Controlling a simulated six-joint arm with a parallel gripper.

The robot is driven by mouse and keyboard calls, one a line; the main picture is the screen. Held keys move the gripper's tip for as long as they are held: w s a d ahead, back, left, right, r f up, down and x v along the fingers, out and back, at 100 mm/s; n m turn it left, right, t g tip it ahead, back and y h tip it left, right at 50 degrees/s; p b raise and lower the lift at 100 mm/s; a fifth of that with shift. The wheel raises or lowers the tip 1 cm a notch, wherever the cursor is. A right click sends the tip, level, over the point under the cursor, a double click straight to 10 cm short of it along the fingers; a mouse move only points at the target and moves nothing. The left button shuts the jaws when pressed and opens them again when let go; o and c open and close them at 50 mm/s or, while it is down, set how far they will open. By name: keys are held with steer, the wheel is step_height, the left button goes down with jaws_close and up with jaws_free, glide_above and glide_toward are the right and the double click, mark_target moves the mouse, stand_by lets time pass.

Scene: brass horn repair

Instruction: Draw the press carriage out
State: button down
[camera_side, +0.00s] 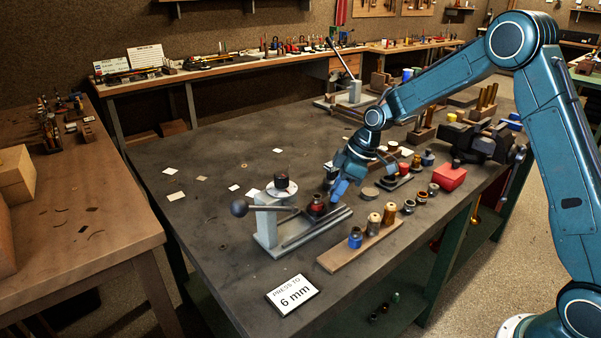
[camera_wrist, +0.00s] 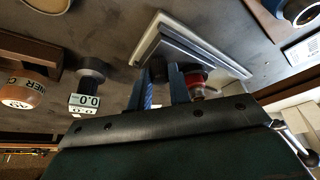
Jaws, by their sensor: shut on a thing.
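The small bench press (camera_side: 268,232) has a grey frame, a lever with a dark ball end (camera_side: 239,208) and a low base with rails. The press carriage (camera_side: 317,209) carries a red part with a dark top and sits on the rails, right of the press column. My gripper (camera_side: 335,188) is at the carriage's far right side. In the wrist view my gripper's two blue fingers (camera_wrist: 158,72) are on either side of a dark knob (camera_wrist: 158,66), shut on it. The red part (camera_wrist: 196,80) shows just right of the fingers, above the grey base (camera_wrist: 205,45). The knob is hidden in the side view.
A sign reading "PRESS TO 6 mm" (camera_side: 293,295) lies near the front edge. Several small pots and a red box (camera_side: 450,178) stand to the right. The bench left of the press is mostly clear.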

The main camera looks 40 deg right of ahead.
steer(key=c, duration=1.5)
jaws_free()
steer(key=shift+d, duration=0.4)
steer(key=shift+o, duration=1)
steer(key=shift+a, duration=0.15)
steer(key=shift+r, duration=0.1)
steer(key=v, duration=1.3)
steer(key=shift+r, duration=0.4)
steer(key=shift+s, duration=0.15)
